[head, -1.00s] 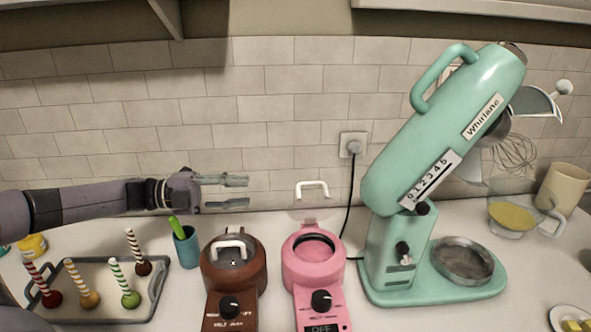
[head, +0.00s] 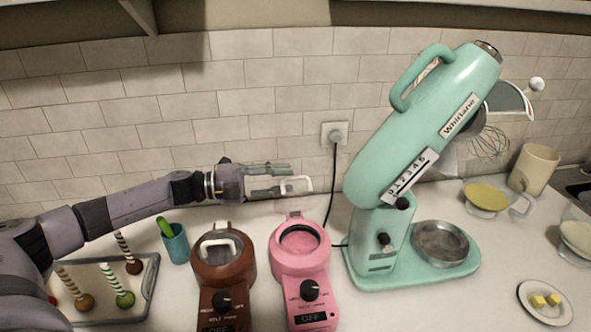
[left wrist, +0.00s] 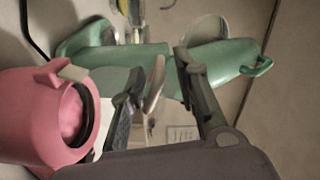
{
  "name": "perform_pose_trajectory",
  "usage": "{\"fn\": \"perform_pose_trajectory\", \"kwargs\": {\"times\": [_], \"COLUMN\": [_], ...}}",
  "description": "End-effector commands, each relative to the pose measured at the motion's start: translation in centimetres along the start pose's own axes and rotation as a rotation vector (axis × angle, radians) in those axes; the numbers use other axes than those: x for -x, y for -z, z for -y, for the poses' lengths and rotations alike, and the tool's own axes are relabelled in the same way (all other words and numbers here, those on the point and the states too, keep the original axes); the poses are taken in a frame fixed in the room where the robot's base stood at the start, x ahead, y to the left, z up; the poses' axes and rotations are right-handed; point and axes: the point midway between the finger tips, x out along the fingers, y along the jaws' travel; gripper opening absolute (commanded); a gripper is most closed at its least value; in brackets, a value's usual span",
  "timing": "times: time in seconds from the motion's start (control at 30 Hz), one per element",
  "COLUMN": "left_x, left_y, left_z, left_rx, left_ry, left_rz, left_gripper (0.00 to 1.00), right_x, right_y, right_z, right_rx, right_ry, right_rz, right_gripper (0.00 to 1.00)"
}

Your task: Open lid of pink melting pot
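The pink melting pot (head: 299,262) stands on the counter in the head view, its round mouth uncovered. Its clear lid stands raised at the back, with a white handle (head: 309,184) on top. My left gripper (head: 289,180) is at the height of this handle, its fingers apart and overlapping it in the picture. I cannot tell whether they touch it. In the left wrist view the pink pot (left wrist: 38,112) is at the left, mouth visible, and my left gripper (left wrist: 176,72) has its fingers spread. My right gripper is not in view.
A brown melting pot (head: 225,268) stands left of the pink one. A teal stand mixer (head: 375,240) stands to the right. A teal cup (head: 176,246) and a tray (head: 150,275) of cake pops are at the left. A black cord hangs from the wall outlet (head: 335,134).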

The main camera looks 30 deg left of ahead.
Motion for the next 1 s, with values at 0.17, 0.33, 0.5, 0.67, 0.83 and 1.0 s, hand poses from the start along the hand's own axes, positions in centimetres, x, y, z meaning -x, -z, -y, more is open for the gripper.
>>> {"fn": "perform_pose_trajectory", "kwargs": {"times": [0.17,0.33,0.5,0.67,0.83,1.0], "left_x": [-2.6,-3.5,-3.6,-3.6,-3.6,-3.6], "left_y": [0.1,0.0,0.0,0.0,0.0,0.0], "left_z": [0.3,0.0,-0.1,-0.1,0.0,0.1], "left_rx": [0.001,0.000,0.000,0.000,0.000,-0.001], "left_ry": [0.002,0.000,-0.001,-0.001,0.000,0.001], "left_rz": [-0.001,0.000,0.000,0.000,0.000,0.000], "left_gripper": [0.29,0.29,0.29,0.25,0.14,0.02], "right_x": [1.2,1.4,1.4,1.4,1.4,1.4], "right_y": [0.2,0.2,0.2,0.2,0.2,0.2], "right_z": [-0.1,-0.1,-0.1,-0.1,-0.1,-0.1], "right_rx": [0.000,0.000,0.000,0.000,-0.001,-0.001], "right_ry": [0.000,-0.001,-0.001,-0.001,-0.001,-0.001], "right_rz": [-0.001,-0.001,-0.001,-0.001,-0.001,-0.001], "right_gripper": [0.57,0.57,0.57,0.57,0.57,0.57]}}
